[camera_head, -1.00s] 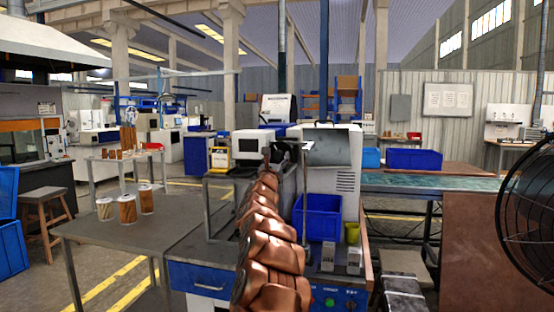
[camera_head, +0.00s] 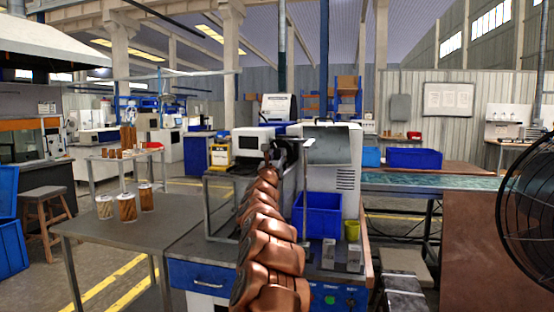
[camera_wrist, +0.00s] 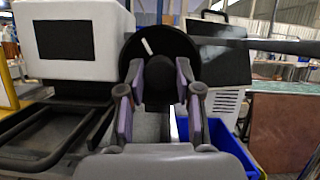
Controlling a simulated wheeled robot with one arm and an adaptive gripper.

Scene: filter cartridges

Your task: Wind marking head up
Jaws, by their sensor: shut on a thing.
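A black round handwheel with a white mark (camera_wrist: 160,62) fills the upper middle of the wrist view. It sits beside a white box with a dark panel (camera_wrist: 78,40), which seems to be the marking head. The box also shows in the head view (camera_head: 246,139). My gripper (camera_wrist: 158,90) is in front of the wheel, its two fingers closed on a dark knob (camera_wrist: 158,76) at the wheel. In the head view my gripper (camera_head: 278,153) is small and dark, and my copper-coloured arm hides part of the machine's stand.
A blue bin (camera_head: 319,216) stands right of my arm, with a yellow-green cup (camera_head: 352,230) near it. A grey table (camera_head: 125,232) at left holds several filter cartridges (camera_head: 127,208). A black fan (camera_head: 530,205) stands at far right.

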